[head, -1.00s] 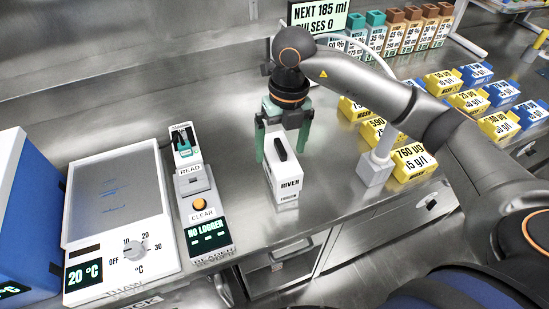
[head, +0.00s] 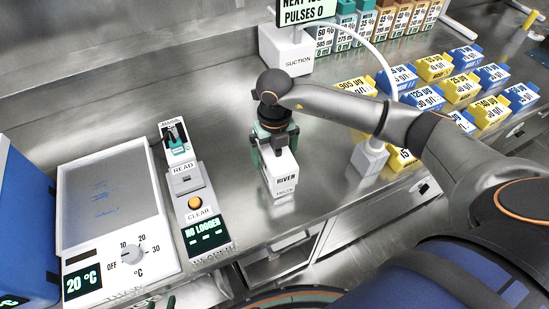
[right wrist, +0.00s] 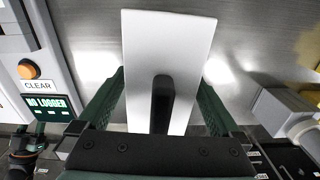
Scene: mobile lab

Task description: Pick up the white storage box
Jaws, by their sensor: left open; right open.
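The white storage box (head: 281,178) stands on the steel bench, labelled RIVER, right of the reader. In the right wrist view the box (right wrist: 165,50) shows its white top and a black handle (right wrist: 162,103) pointing toward my palm. My right gripper (head: 275,155) is over the box from above, its arm coming in from the right. In the right wrist view its green fingers (right wrist: 160,105) stand open, one on each side of the box. I cannot tell whether they touch it.
The reader (head: 190,180) with its CLEAR button stands left of the box, with the thaw plate (head: 110,205) beyond it. The suction unit (head: 288,52) is behind. A white stand with a tube (head: 370,158) and several yellow and blue boxes are to the right.

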